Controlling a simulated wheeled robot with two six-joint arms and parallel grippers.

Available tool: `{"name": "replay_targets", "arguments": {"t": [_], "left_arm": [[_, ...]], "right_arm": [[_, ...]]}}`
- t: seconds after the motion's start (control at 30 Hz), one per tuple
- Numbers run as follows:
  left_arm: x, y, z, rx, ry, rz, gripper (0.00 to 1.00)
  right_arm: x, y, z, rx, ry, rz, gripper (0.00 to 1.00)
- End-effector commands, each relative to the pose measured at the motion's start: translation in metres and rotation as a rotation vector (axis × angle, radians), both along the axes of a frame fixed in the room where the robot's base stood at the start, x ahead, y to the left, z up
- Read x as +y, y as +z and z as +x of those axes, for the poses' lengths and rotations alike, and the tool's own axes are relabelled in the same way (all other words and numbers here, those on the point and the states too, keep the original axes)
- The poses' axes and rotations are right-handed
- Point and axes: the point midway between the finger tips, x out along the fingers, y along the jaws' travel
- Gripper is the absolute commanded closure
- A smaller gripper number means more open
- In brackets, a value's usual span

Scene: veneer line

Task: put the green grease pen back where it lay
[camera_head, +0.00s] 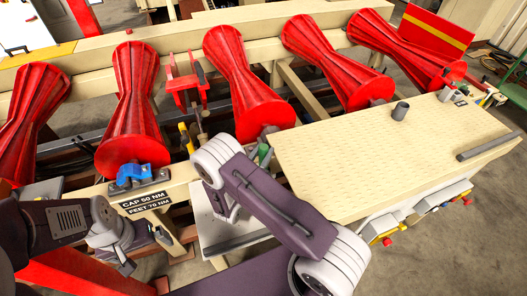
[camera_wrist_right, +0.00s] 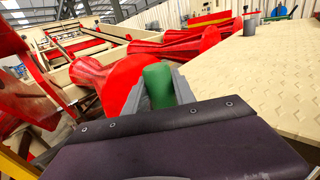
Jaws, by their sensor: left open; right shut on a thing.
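The green grease pen (camera_wrist_right: 158,86) stands up between the two grey fingers of my right gripper (camera_wrist_right: 160,92), which is shut on it. In the head view a small green part of the pen (camera_head: 264,151) shows beside my right wrist, left of the tan worktop. My right arm hides most of that gripper there. My left gripper (camera_head: 122,262) is at the lower left of the head view, open, with nothing seen between its fingers. I cannot tell which spot the pen lay on.
The tan worktop (camera_head: 370,150) carries a grey cup (camera_head: 400,110) and a dark bar (camera_head: 490,147); its middle is clear. Several red rollers (camera_head: 240,85) stand behind. A pale shelf (camera_head: 215,235) lies below my right wrist.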

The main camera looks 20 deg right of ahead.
Motion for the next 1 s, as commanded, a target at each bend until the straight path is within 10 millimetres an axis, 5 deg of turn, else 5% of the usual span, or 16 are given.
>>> {"name": "replay_targets", "arguments": {"t": [0.23, 0.27, 0.33, 0.67, 1.0], "left_arm": [[0.000, 0.000, 0.000, 0.000, 0.000, 0.000, 0.00], [0.000, 0.000, 0.000, 0.000, 0.000, 0.000, 0.00], [0.000, 0.000, 0.000, 0.000, 0.000, 0.000, 0.00], [0.000, -0.002, 0.000, 0.000, 0.000, 0.000, 0.00], [0.000, -0.024, 0.000, 0.000, 0.000, 0.000, 0.00]], "right_arm": [[0.000, 0.000, 0.000, -0.002, 0.000, -0.001, 1.00], [0.000, 0.000, 0.000, -0.002, 0.000, -0.001, 0.63], [0.000, 0.000, 0.000, -0.001, 0.000, 0.000, 0.44], [0.001, -0.002, -0.001, 0.001, 0.001, 0.001, 0.43], [0.048, -0.004, -0.040, -0.001, 0.007, -0.001, 0.43]]}}
